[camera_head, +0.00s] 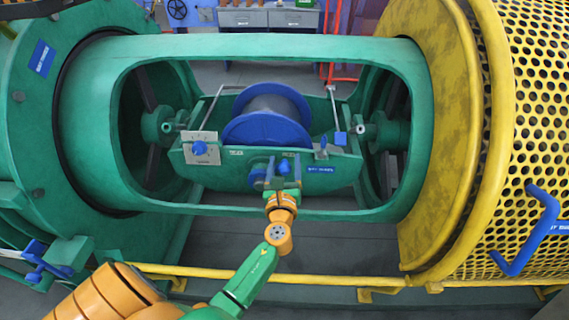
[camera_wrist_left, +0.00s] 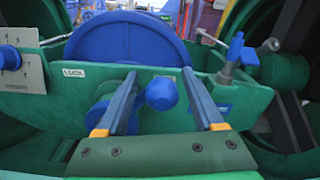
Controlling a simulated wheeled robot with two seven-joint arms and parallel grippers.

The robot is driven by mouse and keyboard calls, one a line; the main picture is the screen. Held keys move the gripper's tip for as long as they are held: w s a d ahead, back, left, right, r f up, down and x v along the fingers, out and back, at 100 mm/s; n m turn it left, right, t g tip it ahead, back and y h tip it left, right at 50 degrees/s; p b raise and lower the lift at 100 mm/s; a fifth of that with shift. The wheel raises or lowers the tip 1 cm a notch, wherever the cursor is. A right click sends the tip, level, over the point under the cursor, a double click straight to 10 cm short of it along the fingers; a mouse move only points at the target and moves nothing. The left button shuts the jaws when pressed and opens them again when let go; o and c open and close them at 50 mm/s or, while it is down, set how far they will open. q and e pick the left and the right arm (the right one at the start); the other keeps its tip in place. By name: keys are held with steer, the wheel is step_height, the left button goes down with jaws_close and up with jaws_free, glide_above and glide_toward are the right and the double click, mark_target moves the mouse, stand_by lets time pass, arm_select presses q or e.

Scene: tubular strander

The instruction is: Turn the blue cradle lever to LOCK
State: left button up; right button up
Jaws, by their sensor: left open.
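The blue cradle lever shows a round knob (camera_wrist_left: 162,94) in the left wrist view; its blue hub (camera_wrist_left: 98,116) is to the left, partly behind a finger. In the head view the lever (camera_head: 257,178) is on the front wall of the green cradle (camera_head: 340,172), partly covered by my gripper. The LOCK label (camera_wrist_left: 74,72) is up and left of the knob; a second label above the knob is mostly hidden. My left gripper (camera_head: 284,168) is open, with its two fingers (camera_wrist_left: 160,88) on either side of the knob and visible gaps. My right gripper is not in view.
A blue spool (camera_head: 268,115) sits in the cradle behind the lever. A plate with a blue dial (camera_head: 200,148) is on the left, a blue-handled clamp (camera_head: 341,138) on the right. The green frame (camera_head: 300,213) surrounds the cradle; a yellow perforated guard (camera_head: 540,110) stands right.

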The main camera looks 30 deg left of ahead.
arm_select(q)
steer(key=shift+w+d, duration=0.1)
steer(key=c, duration=1.1)
steer(key=shift+f, duration=0.1)
stand_by(0.5)
